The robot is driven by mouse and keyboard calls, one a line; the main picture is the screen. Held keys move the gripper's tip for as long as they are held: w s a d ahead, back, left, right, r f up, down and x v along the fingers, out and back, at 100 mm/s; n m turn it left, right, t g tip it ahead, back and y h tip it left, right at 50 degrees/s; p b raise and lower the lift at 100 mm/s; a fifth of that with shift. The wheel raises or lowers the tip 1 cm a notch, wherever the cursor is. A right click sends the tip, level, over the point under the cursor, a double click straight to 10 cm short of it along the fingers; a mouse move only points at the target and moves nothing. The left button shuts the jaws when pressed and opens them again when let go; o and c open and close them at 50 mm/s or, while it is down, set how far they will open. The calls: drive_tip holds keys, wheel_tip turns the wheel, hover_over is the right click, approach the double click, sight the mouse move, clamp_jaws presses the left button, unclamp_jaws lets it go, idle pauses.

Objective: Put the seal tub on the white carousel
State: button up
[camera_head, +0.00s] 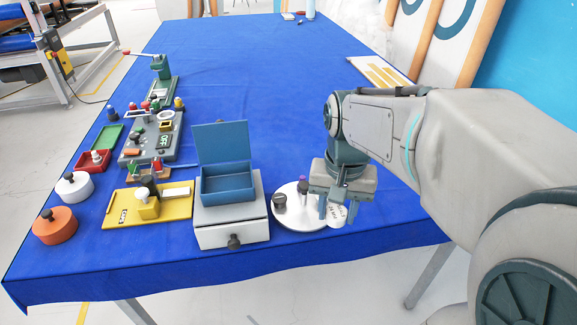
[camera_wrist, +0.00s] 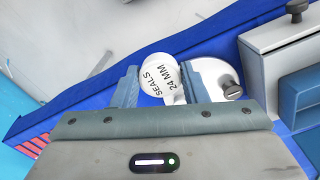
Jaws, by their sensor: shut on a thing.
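The seal tub (camera_wrist: 162,80) is a white round tub lettered "SEALS 24 MM" in the wrist view. My gripper (camera_wrist: 163,86) is shut on it, with one blue-grey finger on each side. In the head view the tub (camera_head: 337,215) shows just under my gripper (camera_head: 338,208), at the right edge of the white carousel (camera_head: 297,217). The carousel is a white disc on the blue table, bearing a dark knob-like piece (camera_head: 279,201) and a purple-topped piece (camera_head: 302,186). I cannot tell whether the tub touches the disc.
A grey drawer unit (camera_head: 231,233) with an open blue box (camera_head: 228,188) on top stands left of the carousel. A yellow tray (camera_head: 120,212), a white lidded pot (camera_head: 74,187) and an orange one (camera_head: 54,226) are farther left. The table's middle is clear.

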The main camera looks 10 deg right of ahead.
hover_over(309, 220)
wheel_tip(309, 220, down, 6)
drive_tip(key=shift+w+r+p, duration=0.1)
drive_tip(key=shift+p, duration=0.25)
drive_tip(key=shift+f, duration=2)
drive_tip(key=shift+f, duration=0.25)
drive_tip(key=o, duration=1)
drive_tip(key=shift+c, duration=0.2)
drive_tip(key=shift+r, duration=0.1)
wheel_tip(309, 220, up, 12)
drive_tip(key=s+f+n+t, duration=0.2)
drive_tip(key=s+n+t, duration=0.1)
drive_tip(key=s, duration=1.1)
drive_tip(key=shift+f+n, duration=0.25)
drive_tip(key=shift+n, duration=0.55)
